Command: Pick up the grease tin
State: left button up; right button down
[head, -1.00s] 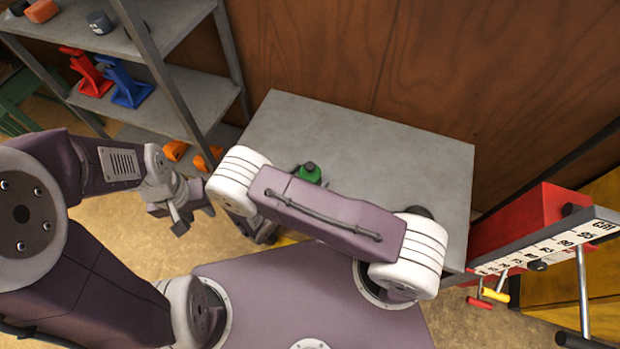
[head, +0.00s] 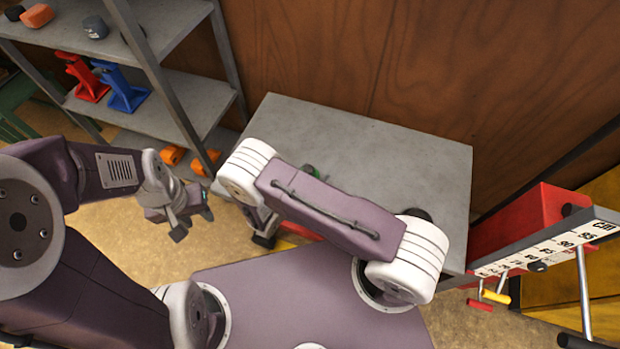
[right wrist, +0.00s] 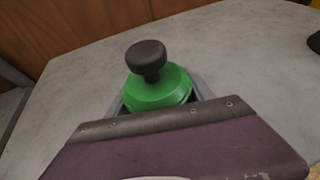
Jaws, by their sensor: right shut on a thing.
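The grease tin is a green round tin with a black knob on top. It fills the middle of the right wrist view (right wrist: 158,90), upright on or just above the grey top; I cannot tell which. My right gripper (right wrist: 160,104) is shut on it, with a grey finger showing at each side. In the head view only a sliver of the green tin (head: 309,170) shows past my right forearm, which hides most of it. My left gripper (head: 178,222) hangs to the left of the grey bench, away from the tin; its jaw opening is unclear.
The grey bench top (head: 400,165) is clear toward the back and right. A grey shelf (head: 190,100) at left holds a red stand (head: 85,78), a blue stand (head: 122,90) and orange items (head: 172,156). A red box (head: 515,232) with a numbered rail stands at right.

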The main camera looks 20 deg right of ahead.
notch_tip(320, 180, up, 5)
jog(key=p, duration=0.4)
jog(key=shift+f, duration=0.15)
jog(key=s+d+r+p, duration=0.6)
jog(key=s+d+p, duration=0.1)
jog(key=s+p, duration=0.1)
jog(key=shift+s+d+r+p, duration=0.2)
jog(key=shift+s+p, duration=0.2)
jog(key=shift+s, duration=0.15)
